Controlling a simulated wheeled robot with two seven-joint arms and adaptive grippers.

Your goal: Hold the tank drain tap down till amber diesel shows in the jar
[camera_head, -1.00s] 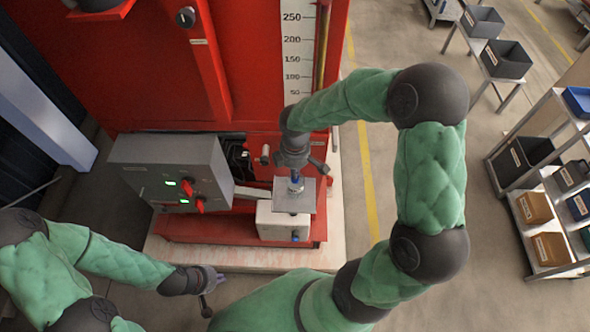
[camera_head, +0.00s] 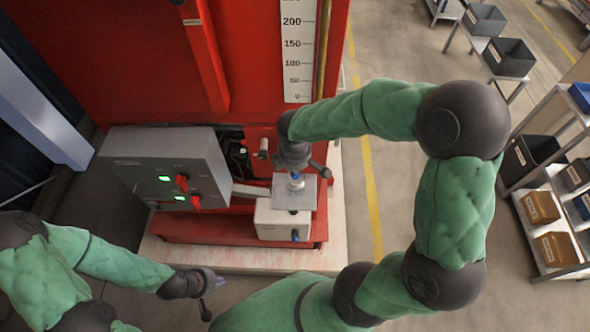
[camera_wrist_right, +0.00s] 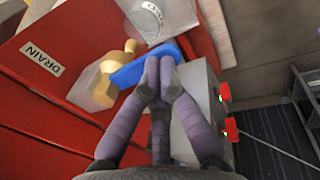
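The drain tap shows in the right wrist view as a brass body (camera_wrist_right: 108,86) with a blue lever (camera_wrist_right: 125,69), beside a DRAIN label (camera_wrist_right: 42,58) on the red housing. My right gripper (camera_wrist_right: 160,70) has its purple fingertips together at the lever's end, apparently touching it; whether they press it down I cannot tell. A clear, jar-like vessel (camera_wrist_right: 143,22) stands past the lever; I see no amber in it. In the head view my right gripper hangs over the grey plate (camera_head: 283,203). My left gripper (camera_head: 213,280) is low and away from the tap; its finger opening is unclear.
A grey control box (camera_head: 140,160) with red switches and green lights stands left of the tap. The red tank (camera_head: 130,70) with its white level scale (camera_head: 300,55) rises behind. Bin shelves (camera_head: 560,210) stand at the right. The floor between is clear.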

